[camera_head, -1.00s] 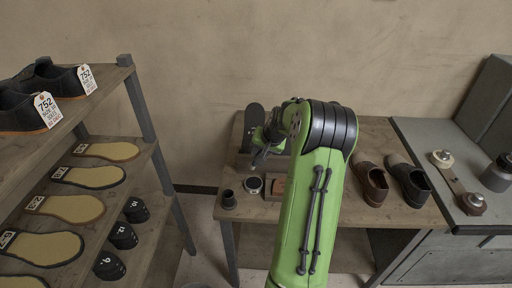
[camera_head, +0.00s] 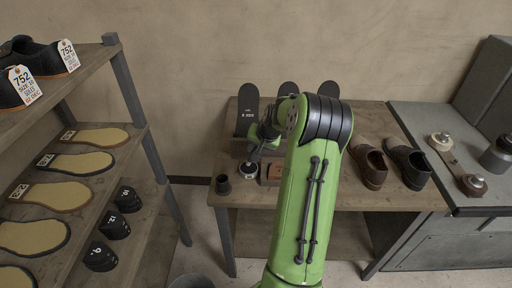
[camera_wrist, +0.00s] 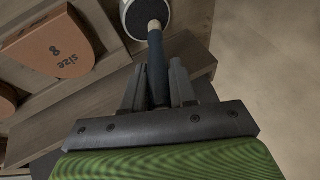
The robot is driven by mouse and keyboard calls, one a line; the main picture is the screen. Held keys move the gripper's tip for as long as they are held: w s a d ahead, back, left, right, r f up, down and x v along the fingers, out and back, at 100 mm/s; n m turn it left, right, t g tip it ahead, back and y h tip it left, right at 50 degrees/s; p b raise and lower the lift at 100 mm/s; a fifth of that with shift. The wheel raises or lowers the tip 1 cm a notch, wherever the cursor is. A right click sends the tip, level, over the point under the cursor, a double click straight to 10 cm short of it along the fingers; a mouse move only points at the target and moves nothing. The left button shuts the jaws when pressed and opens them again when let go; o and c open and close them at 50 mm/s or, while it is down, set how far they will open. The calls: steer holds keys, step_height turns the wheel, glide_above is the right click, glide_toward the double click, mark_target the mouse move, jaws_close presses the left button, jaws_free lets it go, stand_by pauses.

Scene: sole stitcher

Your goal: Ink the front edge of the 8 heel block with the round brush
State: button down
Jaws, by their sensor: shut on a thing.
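My gripper (camera_wrist: 156,88) is shut on the dark blue handle of the round brush (camera_wrist: 157,58). The brush's pale collar lies over a round white-rimmed pot with a dark inside (camera_wrist: 131,24); its tip is hard to see against the dark, so I cannot tell if it touches. The 8 heel block (camera_wrist: 48,48), terracotta and marked "size 8", lies in a wooden tray left of the brush. In the head view my gripper (camera_head: 259,147) is just above the pot (camera_head: 247,171), with a brown block (camera_head: 274,173) to its right.
A dark cup (camera_head: 222,185) stands left of the pot. Dark sole boards (camera_head: 248,104) stand at the table's back. Brown (camera_head: 370,167) and black shoes (camera_head: 409,168) stand right of my arm. A shelf (camera_head: 128,72) with shoes, soles and black heel blocks is at the left.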

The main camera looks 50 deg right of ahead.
steer(key=shift+f+b, duration=0.45)
steer(key=shift+f, duration=0.2)
stand_by(1.4)
steer(key=shift+r, duration=0.15)
step_height(320, 180, up, 7)
steer(key=p, duration=0.5)
steer(key=shift+p, duration=0.3)
stand_by(0.3)
